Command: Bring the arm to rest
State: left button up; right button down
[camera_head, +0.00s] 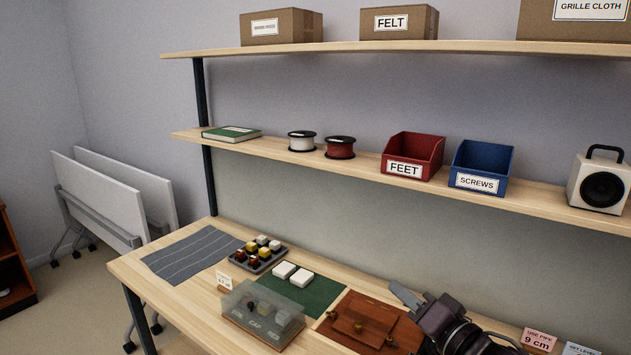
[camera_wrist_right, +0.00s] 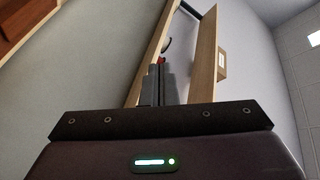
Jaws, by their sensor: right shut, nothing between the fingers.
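My right gripper (camera_head: 405,294) is in the lower right of the head view, above the workbench at the right edge of a reddish-brown wooden board (camera_head: 350,342). Its fingers point up and to the left. In the right wrist view my gripper fingers (camera_wrist_right: 159,80) are together with nothing between them, pointing up towards the shelves. I cannot tell from the head view how high the gripper is above the bench. My left gripper is not in view.
The workbench (camera_head: 130,268) holds a grey striped mat (camera_head: 190,253), a tray of small blocks (camera_head: 258,256), a green mat (camera_head: 318,292) with two white blocks, and a clear-lidded box (camera_head: 262,312). Above are a lower shelf (camera_head: 365,171) with bins and spools, and an upper shelf (camera_head: 215,50).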

jog(key=s+d+f+n+g+h, duration=0.15)
jog(key=s+f+h, duration=0.35)
jog(key=f, duration=0.5)
jog(key=s+d+f+n+g+h, duration=0.1)
jog(key=s+f+n+g+h, duration=0.1)
jog(key=s+f+g, duration=0.65)
jog(key=s+d+f+n+g+h, duration=0.25)
jog(key=s+f, duration=0.25)
jog(key=s, duration=0.7)
notch_tip(320, 180, down, 32)
jog(key=s+g, duration=0.2)
jog(key=s+d+f+b, duration=0.1)
jog(key=s+d+f, duration=0.1)
jog(key=s+f, duration=1.4)
jog(key=s, duration=0.3)
jog(key=shift+d+f+n+y, duration=0.35)
jog(key=shift+d+f+n, duration=0.05)
